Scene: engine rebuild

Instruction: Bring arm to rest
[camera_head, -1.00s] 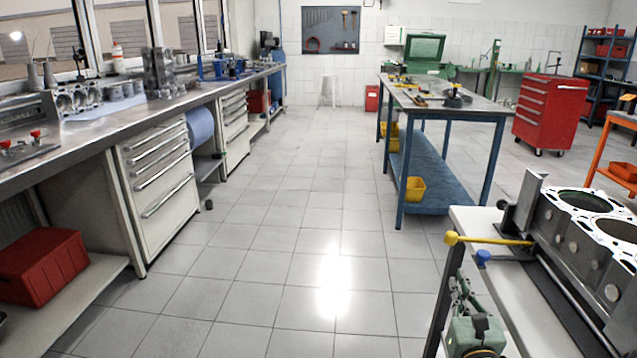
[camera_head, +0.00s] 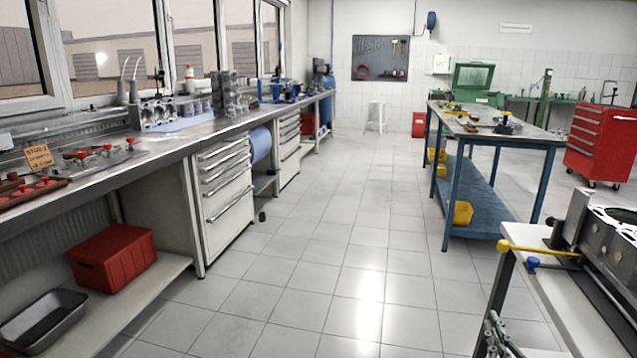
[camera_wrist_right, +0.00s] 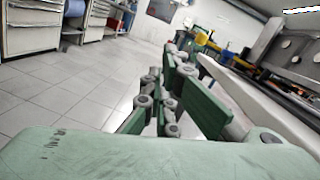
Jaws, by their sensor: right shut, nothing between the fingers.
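My right gripper (camera_head: 494,335) shows at the bottom edge of the head view, beside the front of the white bench that carries the engine block. In the right wrist view, my right gripper's green fingers (camera_wrist_right: 168,85) are shut with nothing held between them. Most of the right arm is below the head view. My left arm and gripper are out of view.
The white bench (camera_head: 555,305), with a yellow-ended rod (camera_head: 540,249) and engine block (camera_head: 612,250), is close at right. A long workbench (camera_head: 150,148) runs along the left. A blue table (camera_head: 480,205) stands ahead. The tiled floor (camera_head: 330,240) between them is clear.

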